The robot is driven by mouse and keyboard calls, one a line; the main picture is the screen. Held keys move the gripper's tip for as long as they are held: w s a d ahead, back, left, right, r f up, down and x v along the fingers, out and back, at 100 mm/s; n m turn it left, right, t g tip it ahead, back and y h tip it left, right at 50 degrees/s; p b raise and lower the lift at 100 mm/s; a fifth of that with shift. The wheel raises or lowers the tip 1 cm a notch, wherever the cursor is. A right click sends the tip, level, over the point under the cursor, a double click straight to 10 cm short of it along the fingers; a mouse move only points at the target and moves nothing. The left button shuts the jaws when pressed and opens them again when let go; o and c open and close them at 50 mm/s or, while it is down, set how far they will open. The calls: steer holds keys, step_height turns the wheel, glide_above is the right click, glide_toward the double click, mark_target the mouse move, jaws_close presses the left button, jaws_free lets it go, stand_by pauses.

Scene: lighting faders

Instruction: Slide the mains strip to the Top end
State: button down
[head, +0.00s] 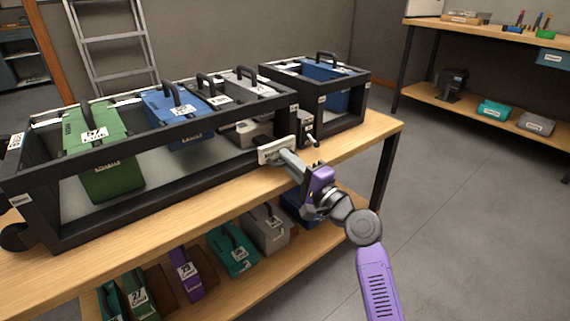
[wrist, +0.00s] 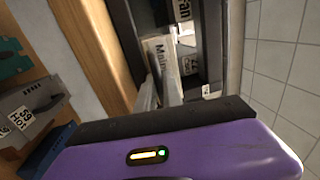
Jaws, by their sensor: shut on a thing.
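A pale plate (head: 275,151) stands at the right front of the long black-framed rack (head: 150,215) on the bench. The wrist view shows a pale label reading "Mains" (wrist: 160,58), partly cut by my fingers. My gripper (head: 285,157) reaches in from the right with its fingers against the pale plate. In the wrist view, the pale fingers of my gripper (wrist: 160,90) are closed at the labelled part. The fingers and the black frame hide the exact contact. The Top end mark cannot be read in either view.
Green (head: 100,180) and blue (head: 178,122) handled cases sit inside the long rack. A smaller black rack (head: 345,75) stands at its right. A wooden bench edge (head: 170,220) runs along the front, with several cases on the shelf below. The floor (head: 470,230) at right is clear.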

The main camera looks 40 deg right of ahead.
steer(key=shift+s+d, duration=0.1)
steer(key=shift+d, duration=0.35)
steer(key=c, duration=1.5)
jaws_free()
steer(key=shift+c, duration=0.2)
steer(key=shift+o, duration=0.2)
steer(key=shift+a, duration=0.1)
steer(key=shift+a, duration=0.1)
steer(key=s+f+p, duration=0.1)
steer(key=s, duration=0.6)
steer(key=shift+s+f, duration=0.2)
steer(key=shift+s, duration=0.05)
